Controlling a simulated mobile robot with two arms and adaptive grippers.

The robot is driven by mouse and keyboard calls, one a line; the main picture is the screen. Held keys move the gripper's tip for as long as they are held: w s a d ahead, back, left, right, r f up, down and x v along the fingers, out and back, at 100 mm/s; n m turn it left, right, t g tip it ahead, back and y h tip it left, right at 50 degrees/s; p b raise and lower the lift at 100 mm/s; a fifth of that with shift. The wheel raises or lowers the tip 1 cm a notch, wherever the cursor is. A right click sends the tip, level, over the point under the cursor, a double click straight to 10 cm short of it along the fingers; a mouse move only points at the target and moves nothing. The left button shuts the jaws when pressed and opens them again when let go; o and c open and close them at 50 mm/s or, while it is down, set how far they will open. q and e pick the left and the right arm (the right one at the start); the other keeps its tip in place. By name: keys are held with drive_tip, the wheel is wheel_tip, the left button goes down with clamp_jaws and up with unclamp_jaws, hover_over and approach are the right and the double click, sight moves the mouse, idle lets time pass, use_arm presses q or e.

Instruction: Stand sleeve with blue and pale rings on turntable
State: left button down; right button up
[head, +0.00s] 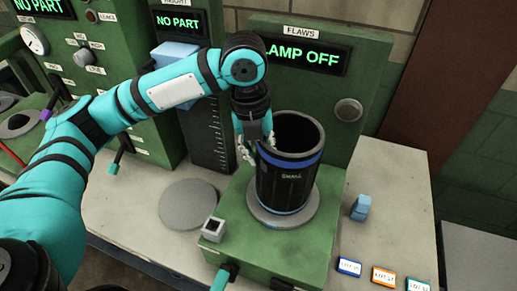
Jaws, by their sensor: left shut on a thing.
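A black, open-topped sleeve (285,185) stands upright over the round grey turntable (314,209) of the station labelled FLAWS. It has a blue ring below its rim and small printing on its side. A thin blue line shows at its foot; I cannot make out a pale ring. My left gripper (257,150) points down and is shut on the sleeve's left wall near the rim. I cannot tell whether the sleeve's foot touches the turntable. My right gripper is not in view.
A blue block (361,207) and several lot tags (383,276) lie to the right. A teal-handled lever (225,275) projects in front.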

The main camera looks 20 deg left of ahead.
use_arm(q)
drive_tip(key=c, duration=1.8)
unclamp_jaws()
drive_tip(key=o, duration=0.4)
drive_tip(key=r, duration=0.8)
drive_tip(key=a+r+b, duration=0.1)
drive_tip(key=r, duration=0.3)
drive_tip(key=shift+s, duration=0.25)
